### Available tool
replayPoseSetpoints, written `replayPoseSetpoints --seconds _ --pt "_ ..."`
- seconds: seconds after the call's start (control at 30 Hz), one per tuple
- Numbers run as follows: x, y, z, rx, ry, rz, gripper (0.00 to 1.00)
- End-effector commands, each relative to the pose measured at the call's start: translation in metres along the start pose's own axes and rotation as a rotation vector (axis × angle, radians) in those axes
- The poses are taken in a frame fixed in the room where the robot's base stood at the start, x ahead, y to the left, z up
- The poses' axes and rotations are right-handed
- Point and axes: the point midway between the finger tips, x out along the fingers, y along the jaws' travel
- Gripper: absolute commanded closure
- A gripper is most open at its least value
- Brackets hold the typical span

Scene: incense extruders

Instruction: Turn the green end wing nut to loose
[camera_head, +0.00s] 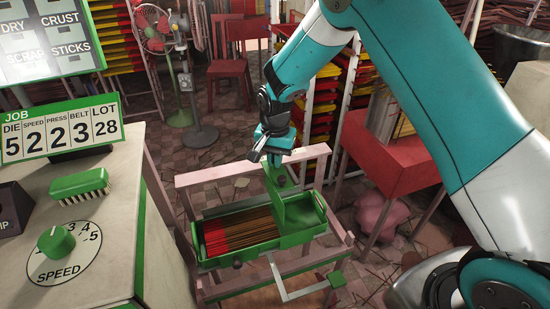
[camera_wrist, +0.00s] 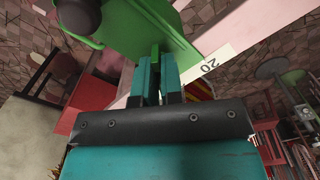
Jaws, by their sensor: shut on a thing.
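The rest of the nut is hidden by the fingers and the plate. The green plate fills the top of the wrist view (camera_wrist: 150,18), with a dark round knob (camera_wrist: 78,16) on it at the left.
The green tray (camera_head: 262,244) holds red and brown sticks and rests on a pink wooden frame (camera_head: 200,178). A pale rail with a "20" label (camera_wrist: 214,66) runs beside the plate. A bench with a brush (camera_head: 80,184) and SPEED dial (camera_head: 56,242) stands left. Red stand right (camera_head: 395,150).

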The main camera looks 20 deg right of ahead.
Motion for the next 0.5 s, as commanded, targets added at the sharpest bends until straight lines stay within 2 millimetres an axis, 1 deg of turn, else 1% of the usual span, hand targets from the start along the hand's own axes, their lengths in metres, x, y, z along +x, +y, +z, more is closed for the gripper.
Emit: replayPoseSetpoints --seconds 0.5 --pt "-0.001 -0.0004 -0.0003 -0.49 0.001 -0.001 1.0"
